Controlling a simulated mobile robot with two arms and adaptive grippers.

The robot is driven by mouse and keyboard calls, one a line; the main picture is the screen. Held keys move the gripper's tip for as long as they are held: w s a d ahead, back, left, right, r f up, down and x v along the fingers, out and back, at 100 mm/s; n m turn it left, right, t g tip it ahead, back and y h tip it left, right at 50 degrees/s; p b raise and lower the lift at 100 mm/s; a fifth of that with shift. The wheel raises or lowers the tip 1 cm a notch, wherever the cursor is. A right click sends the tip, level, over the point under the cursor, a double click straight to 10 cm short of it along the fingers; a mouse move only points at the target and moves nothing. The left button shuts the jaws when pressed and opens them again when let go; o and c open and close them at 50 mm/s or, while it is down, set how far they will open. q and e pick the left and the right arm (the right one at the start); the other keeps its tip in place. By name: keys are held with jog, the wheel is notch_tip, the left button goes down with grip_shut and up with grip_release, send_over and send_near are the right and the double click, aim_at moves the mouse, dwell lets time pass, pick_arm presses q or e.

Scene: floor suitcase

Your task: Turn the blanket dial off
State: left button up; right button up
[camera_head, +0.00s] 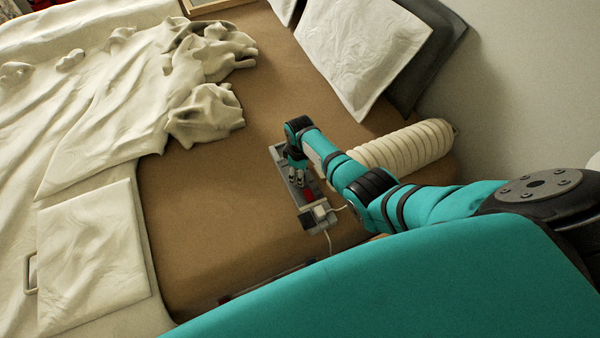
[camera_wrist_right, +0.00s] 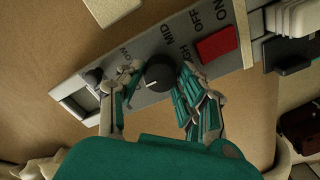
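The black blanket dial (camera_wrist_right: 160,72) sits on a grey control panel (camera_wrist_right: 150,45) in the right wrist view. A small white mark shows at the dial's lower edge. Printed words LOW, HIGH, MID, OFF and ON run along the panel. My right gripper (camera_wrist_right: 160,78) is open, with one finger on each side of the dial and a small gap visible; contact is unclear. In the head view my right gripper (camera_head: 297,182) points down over the panel (camera_head: 318,222), hiding the dial. My left gripper is not in view.
A red switch (camera_wrist_right: 217,45) is beside the dial. White plugs and cords (camera_head: 322,211) lie at the panel's near end. The panel rests on a brown bed surface (camera_head: 215,230). A crumpled pale blanket (camera_head: 100,95), pillow (camera_head: 360,45) and ribbed white roll (camera_head: 410,146) lie around it.

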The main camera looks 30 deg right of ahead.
jog(key=o, duration=0.4)
notch_tip(320, 180, up, 12)
dwell(0.6)
jog(key=shift+f, duration=0.1)
